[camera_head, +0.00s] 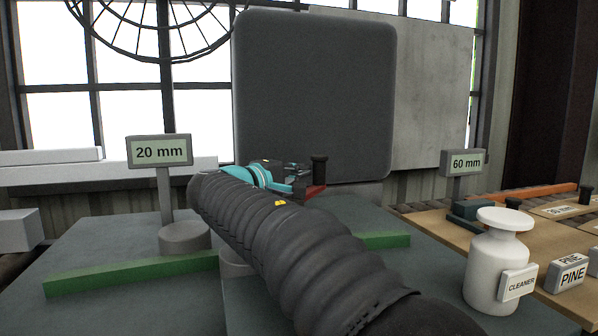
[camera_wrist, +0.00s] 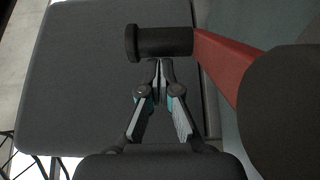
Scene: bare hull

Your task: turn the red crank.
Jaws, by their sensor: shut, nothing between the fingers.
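The red crank (camera_wrist: 222,62) shows as a red arm in the wrist view. It runs from a dark round hub (camera_wrist: 285,100) at the right to a black cylindrical handle (camera_wrist: 165,43) at the upper middle. In the head view the black handle (camera_head: 319,172) stands upright above a short piece of the red arm (camera_head: 315,191). My gripper (camera_wrist: 158,70) is shut and empty, its tips right at the side of the handle; I cannot tell whether they touch. In the head view my gripper (camera_head: 298,175) is small and just left of the handle. My sleeved arm hides the hub there.
A large dark panel (camera_head: 315,90) stands behind the crank. Signs read "20 mm" (camera_head: 160,151) and "60 mm" (camera_head: 463,162). A green bar (camera_head: 130,274) lies on the dark table (camera_head: 120,310). A white CLEANER bottle (camera_head: 495,265) and a PINE block (camera_head: 567,277) stand at the right.

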